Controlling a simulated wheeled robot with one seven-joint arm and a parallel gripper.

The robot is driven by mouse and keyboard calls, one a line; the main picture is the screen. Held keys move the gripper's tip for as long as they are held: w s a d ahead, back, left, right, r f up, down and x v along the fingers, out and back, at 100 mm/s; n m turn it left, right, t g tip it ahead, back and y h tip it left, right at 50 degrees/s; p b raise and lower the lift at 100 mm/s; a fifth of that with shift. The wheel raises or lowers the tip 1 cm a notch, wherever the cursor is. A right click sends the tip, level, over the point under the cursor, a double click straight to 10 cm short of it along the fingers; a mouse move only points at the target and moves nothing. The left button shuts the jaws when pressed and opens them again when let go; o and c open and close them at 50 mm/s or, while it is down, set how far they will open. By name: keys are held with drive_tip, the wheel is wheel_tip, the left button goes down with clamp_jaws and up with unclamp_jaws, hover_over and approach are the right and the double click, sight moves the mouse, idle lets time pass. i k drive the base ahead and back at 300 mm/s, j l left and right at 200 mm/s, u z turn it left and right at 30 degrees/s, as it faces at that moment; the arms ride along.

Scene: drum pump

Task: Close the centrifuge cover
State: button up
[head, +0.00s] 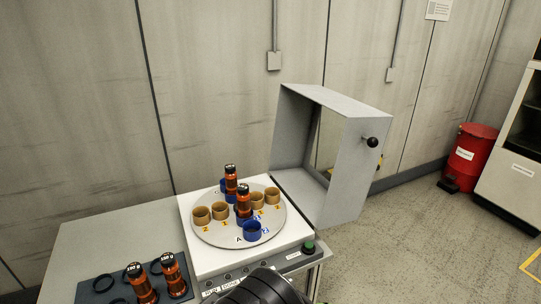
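The centrifuge (189,236) is a white box on a grey table, with a round grey rotor plate (213,237) on top. Its cover (352,185) is a grey open-sided box that stands swung up on the right side. A black ball knob (372,142) sticks out of the cover's right face. The rotor carries tan cups (201,216), blue cups (252,231) and two amber bottles (243,201) with black caps. A black rounded part of my arm shows at the bottom centre, in front of the centrifuge's front panel. My gripper's fingers are not visible.
A dark rack (98,288) with two amber bottles (171,274) sits at the table's front left. A green button (309,247) is at the centrifuge's front right corner. A red drum (472,151) stands far right beside a pale cabinet (508,165). The floor right of the cover is clear.

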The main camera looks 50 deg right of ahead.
sight(326, 204)
drive_tip(key=z, duration=2.35)
drive_tip(key=i+l+u, duration=0.45)
drive_tip(key=u, duration=0.15)
drive_tip(key=i+l+u, duration=0.55)
drive_tip(key=l+u, duration=0.3)
drive_tip(key=l, duration=0.15)
drive_tip(key=i+l+u, duration=0.15)
drive_tip(key=l+u, duration=0.15)
drive_tip(key=l, duration=0.15)
drive_tip(key=l+u, duration=0.25)
drive_tip(key=l, duration=0.15)
